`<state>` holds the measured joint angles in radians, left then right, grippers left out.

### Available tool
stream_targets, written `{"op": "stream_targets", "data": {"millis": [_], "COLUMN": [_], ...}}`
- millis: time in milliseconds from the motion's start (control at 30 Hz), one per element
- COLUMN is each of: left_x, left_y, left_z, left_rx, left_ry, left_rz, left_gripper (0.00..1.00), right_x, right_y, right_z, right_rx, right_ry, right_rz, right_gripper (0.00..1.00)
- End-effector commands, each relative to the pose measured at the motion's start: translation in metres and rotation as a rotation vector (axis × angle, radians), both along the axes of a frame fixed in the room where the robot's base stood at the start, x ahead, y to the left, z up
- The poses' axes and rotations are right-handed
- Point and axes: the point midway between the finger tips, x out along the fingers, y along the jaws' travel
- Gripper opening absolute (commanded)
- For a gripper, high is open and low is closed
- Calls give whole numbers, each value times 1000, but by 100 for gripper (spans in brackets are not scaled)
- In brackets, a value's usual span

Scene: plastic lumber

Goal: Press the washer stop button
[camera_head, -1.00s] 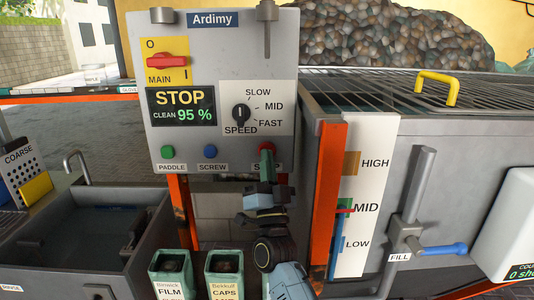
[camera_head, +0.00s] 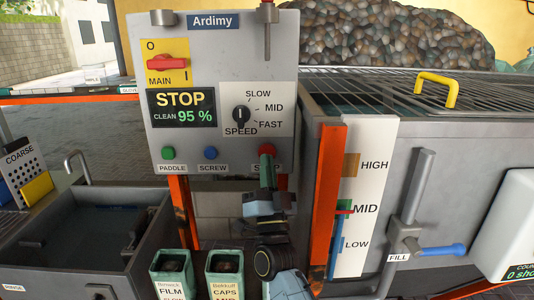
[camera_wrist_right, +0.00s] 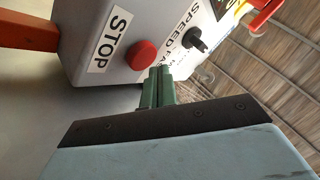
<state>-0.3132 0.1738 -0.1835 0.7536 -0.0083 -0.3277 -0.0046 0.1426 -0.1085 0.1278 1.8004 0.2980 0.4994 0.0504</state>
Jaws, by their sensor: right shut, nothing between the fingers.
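The red stop button (camera_head: 275,150) is at the lower right of the grey Ardimy control panel (camera_head: 225,80), above a partly covered STOP label. In the right wrist view the round red button (camera_wrist_right: 142,55) stands out from the panel beside its STOP label (camera_wrist_right: 108,40). My right gripper (camera_head: 266,158) is shut and empty, its green fingertips in front of the button and covering part of it. In the right wrist view the fingertips (camera_wrist_right: 160,74) are right beside the button; I cannot tell whether they touch. My left gripper is not in view.
Green paddle (camera_head: 168,153) and blue screw (camera_head: 210,153) buttons sit left of the stop button. The display (camera_head: 181,106) reads STOP, clean 95 %. The speed knob (camera_head: 240,115) is above. An orange post (camera_head: 328,200) stands close on the right. Bins (camera_head: 225,270) and a sink (camera_head: 85,235) are below.

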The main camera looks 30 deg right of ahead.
Motion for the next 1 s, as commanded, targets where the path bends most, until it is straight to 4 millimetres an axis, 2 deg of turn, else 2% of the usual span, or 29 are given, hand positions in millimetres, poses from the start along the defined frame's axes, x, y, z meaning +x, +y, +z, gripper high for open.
{"op": "stream_targets", "data": {"millis": [133,600,1000], "left_x": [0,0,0], "left_y": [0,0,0], "left_z": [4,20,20], "left_rx": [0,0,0], "left_ry": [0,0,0], "left_rz": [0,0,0], "left_gripper": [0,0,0], "right_x": [-5,-41,-43], "right_y": [3,25,26], "right_z": [1,1,0], "right_rx": [0,1,-1], "right_ry": [0,0,-1], "right_rz": [0,1,0], "right_gripper": [0,0,0]}}
